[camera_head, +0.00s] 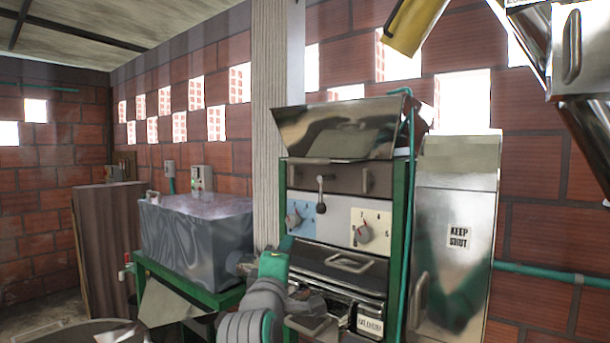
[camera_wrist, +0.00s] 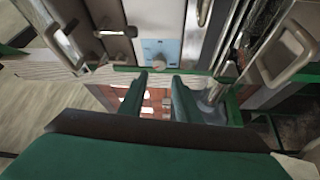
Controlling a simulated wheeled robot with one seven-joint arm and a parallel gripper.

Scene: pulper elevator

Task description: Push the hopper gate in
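The green-framed machine stands ahead in the head view, with a shiny metal hopper (camera_head: 340,125) on top. Just below the hopper is a dark metal panel (camera_head: 345,178) with two side handles and a knobbed lever at its middle. Lower down is another sloped panel with a handle (camera_head: 349,262). I cannot tell for sure which panel is the hopper gate. In the wrist view my gripper (camera_wrist: 159,80) has its two fingers apart with nothing between them. It points towards a blue dial plate (camera_wrist: 160,51) and appears clear of it. My arm hides some lower parts in the head view.
A tall metal cabinet marked "KEEP SHUT" (camera_head: 457,220) stands on the right. A teal pipe (camera_head: 409,100) runs up the machine's right edge. A grey tank (camera_head: 196,235) sits at left on a green frame. Metal chutes (camera_head: 575,50) hang at upper right.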

